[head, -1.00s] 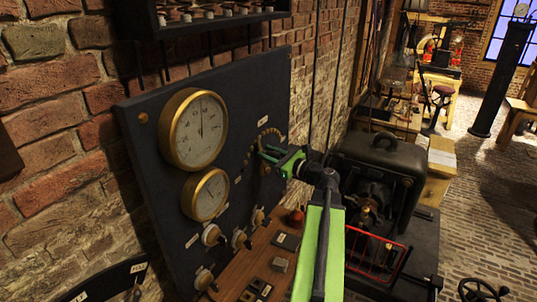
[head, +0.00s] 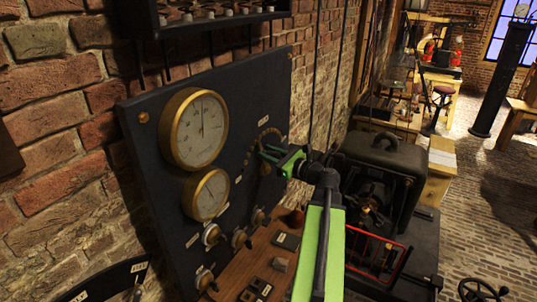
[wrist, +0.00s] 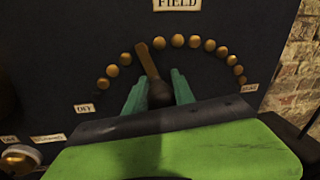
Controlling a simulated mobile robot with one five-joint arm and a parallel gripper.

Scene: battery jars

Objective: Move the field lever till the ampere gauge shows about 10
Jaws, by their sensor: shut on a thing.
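The field lever (wrist: 148,66) pivots on the dark panel (wrist: 50,45) under the FIELD label (wrist: 178,4). In the wrist view it leans slightly left of upright, its tip among an arc of brass studs. The OFF label (wrist: 84,108) is at the arc's left end. My gripper (wrist: 158,88) has its green fingers on both sides of the lever's dark lower part; it also shows in the head view (head: 268,152). The large upper gauge (head: 198,130) has a near-vertical needle. The smaller lower gauge (head: 210,195) has its needle up-left. I cannot read which is the ampere gauge.
Several knobs (head: 211,234) sit low on the panel above a wooden bench (head: 262,265). A black machine (head: 383,165) with a red frame stands right of my arm. A shelf (head: 200,22) overhangs the panel.

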